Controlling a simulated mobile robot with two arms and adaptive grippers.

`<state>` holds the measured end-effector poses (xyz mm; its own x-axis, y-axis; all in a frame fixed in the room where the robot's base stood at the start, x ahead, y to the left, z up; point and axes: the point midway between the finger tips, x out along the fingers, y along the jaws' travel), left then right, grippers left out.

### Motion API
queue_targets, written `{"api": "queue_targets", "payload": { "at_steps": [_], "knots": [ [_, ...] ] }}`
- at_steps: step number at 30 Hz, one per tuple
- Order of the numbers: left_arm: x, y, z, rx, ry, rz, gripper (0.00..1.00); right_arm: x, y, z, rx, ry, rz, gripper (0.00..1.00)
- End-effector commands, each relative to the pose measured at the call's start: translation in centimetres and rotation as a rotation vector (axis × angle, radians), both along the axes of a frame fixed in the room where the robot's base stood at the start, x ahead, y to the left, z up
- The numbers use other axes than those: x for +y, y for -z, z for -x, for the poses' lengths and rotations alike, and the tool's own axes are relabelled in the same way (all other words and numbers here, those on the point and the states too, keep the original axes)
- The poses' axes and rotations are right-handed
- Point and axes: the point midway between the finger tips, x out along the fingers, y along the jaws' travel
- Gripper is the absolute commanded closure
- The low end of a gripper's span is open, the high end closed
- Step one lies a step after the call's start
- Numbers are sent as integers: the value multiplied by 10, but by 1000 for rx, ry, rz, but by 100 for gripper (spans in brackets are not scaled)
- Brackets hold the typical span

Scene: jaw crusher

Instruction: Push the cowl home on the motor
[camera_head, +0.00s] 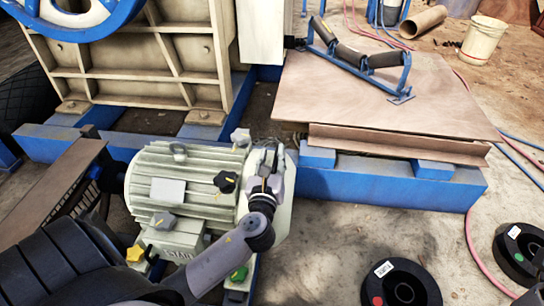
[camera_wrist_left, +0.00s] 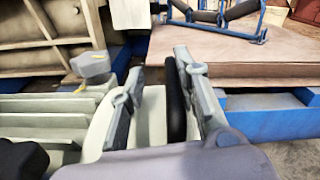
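The cream, finned motor (camera_head: 190,185) lies on a blue frame in the middle of the head view. The pale round cowl (camera_head: 284,205) is at its right end. Any gap between cowl and motor is hidden behind my gripper. My left gripper (camera_head: 266,168) is at the cowl end, its fingers spread. In the left wrist view, the open fingers of my left gripper (camera_wrist_left: 162,100) stand either side of part of the cowl (camera_wrist_left: 151,118). A black rounded piece shows beside the right finger. I cannot tell whether the fingers touch the cowl. My right gripper is out of view.
Knobs (camera_head: 224,182) stand out on and around the motor. A cream ribbed machine body (camera_head: 140,65) rises behind it. A brown board with a blue roller frame (camera_head: 360,55) lies to the right. Black discs (camera_head: 400,284) lie on the floor at lower right.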

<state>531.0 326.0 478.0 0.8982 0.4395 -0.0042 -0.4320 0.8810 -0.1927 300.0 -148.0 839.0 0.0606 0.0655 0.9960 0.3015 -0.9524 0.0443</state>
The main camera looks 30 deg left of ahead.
Motion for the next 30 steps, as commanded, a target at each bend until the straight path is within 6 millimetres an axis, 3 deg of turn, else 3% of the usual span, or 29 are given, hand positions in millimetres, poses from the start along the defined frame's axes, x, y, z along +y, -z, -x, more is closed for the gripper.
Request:
{"api": "queue_targets", "payload": {
  "at_steps": [8,21,30],
  "knots": [
    [-5,-3,7,-7,4,0,69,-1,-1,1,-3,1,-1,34],
    [-41,0,86,1,0,2,69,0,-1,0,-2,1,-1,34],
    [-52,-1,109,0,-1,0,69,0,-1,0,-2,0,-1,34]
  ]
}}
